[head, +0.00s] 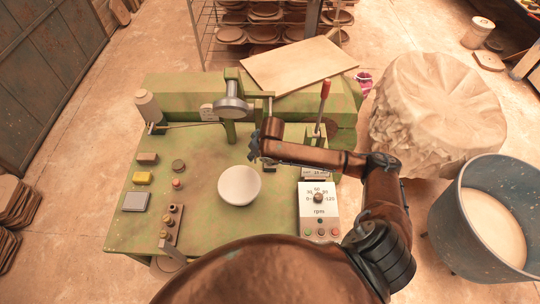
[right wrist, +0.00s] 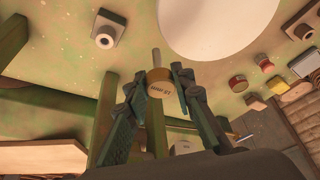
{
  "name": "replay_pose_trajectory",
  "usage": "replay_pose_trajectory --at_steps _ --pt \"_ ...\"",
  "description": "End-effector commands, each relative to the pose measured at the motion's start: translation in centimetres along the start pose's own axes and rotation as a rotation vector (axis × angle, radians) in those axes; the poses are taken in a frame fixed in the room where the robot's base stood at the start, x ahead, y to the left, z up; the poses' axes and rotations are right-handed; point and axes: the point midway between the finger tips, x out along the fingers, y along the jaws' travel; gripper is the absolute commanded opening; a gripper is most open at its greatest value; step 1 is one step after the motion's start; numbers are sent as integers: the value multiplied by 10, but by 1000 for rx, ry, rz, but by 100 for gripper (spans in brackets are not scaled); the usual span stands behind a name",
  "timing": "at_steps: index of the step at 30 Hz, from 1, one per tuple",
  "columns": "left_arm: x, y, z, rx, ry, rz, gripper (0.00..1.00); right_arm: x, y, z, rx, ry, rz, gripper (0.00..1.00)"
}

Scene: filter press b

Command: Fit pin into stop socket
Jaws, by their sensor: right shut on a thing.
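My right gripper (right wrist: 158,92) is shut on a pin (right wrist: 160,82) with a brass-coloured, lettered head and a thin grey shank that points toward the green table top. In the head view my right gripper (head: 257,147) is above the table, behind the white bowl; the pin cannot be made out there. A grey block with a round dark hole (right wrist: 107,28), which looks like the stop socket, sits on the table top left of the pin in the right wrist view. The pin is apart from it. My left gripper is not in view.
The white bowl (head: 239,185) stands mid-table. An rpm control box (head: 318,205) and a red-handled lever (head: 324,100) are at the right. A metal wheel (head: 232,106) on a post rises behind the gripper. A peg board (head: 172,225) and small blocks line the left side.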

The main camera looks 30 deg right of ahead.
Motion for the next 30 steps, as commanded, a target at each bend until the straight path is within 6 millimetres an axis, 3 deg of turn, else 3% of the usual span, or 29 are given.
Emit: replay_pose_trajectory --at_steps 2,6,13,21,30 --pt "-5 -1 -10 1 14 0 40 7 22 2 5 -2 5 0" --pt "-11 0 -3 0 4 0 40 21 54 3 4 0 4 0" --pt "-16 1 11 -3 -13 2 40 60 84 16 4 0 2 0" --pt "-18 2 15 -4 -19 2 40 79 99 21 1 1 1 0" --pt "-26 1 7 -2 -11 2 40 106 99 32 0 2 1 0"
